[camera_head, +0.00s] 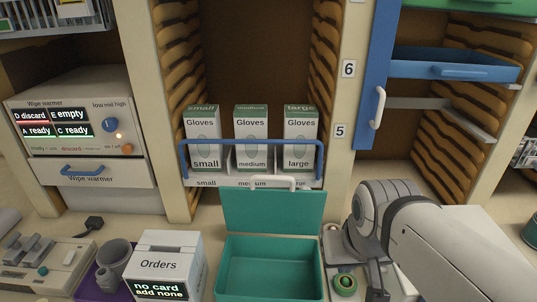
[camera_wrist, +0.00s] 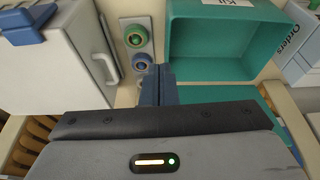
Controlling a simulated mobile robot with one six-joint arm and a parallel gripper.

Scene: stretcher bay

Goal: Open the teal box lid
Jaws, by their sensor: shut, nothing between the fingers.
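The teal box (camera_head: 268,268) stands at the front centre of the counter in the head view, its inside bare. Its teal lid (camera_head: 273,212) is raised and stands up at the back of the box, with a white handle at its top edge. The wrist view shows the box turned around, with a "Kit" label on its wall (camera_wrist: 188,38), and part of the lid (camera_wrist: 274,108). My gripper (camera_wrist: 157,80) is shut and empty, beside the box and apart from the lid. In the head view my gripper (camera_head: 376,284) is right of the box, partly cut off.
A white Orders box (camera_head: 168,262) stands left of the teal box. A green round button (camera_head: 345,284) sits on a panel to the right. Glove boxes (camera_head: 251,140) stand in a blue-railed holder (camera_head: 252,182) behind the lid. A wipe warmer (camera_head: 80,130) is at left.

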